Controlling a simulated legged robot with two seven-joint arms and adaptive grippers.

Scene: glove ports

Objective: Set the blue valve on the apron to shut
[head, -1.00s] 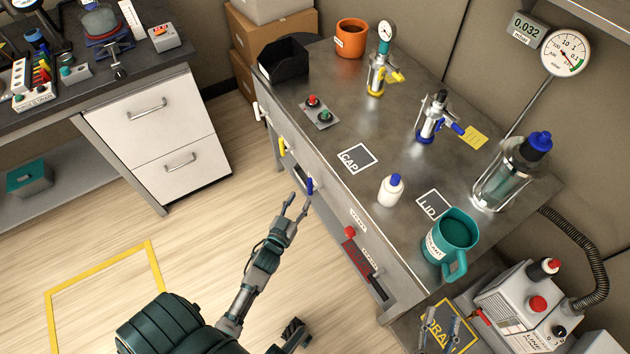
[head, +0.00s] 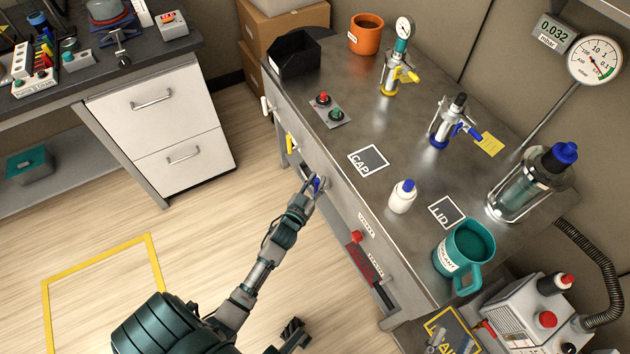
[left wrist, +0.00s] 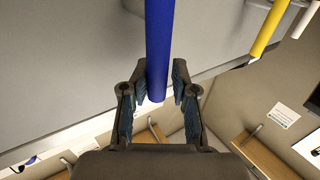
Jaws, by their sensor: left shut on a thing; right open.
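The blue valve (head: 317,184) is a short lever on the table's front apron, mostly hidden by my left gripper in the head view. My left gripper (head: 312,183) is shut on it. In the left wrist view the blue handle (left wrist: 159,40) runs straight down between the two fingers, its free end near the palm. My right gripper (head: 456,344) shows partly at the bottom edge of the head view, open and away from the apron valves.
A yellow lever (head: 289,143) and a white lever (head: 266,106) sit further left along the apron. A red handle (head: 356,237) is to the right. A white bottle (head: 402,197) and a teal mug (head: 466,247) stand on the tabletop. The floor before the apron is clear.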

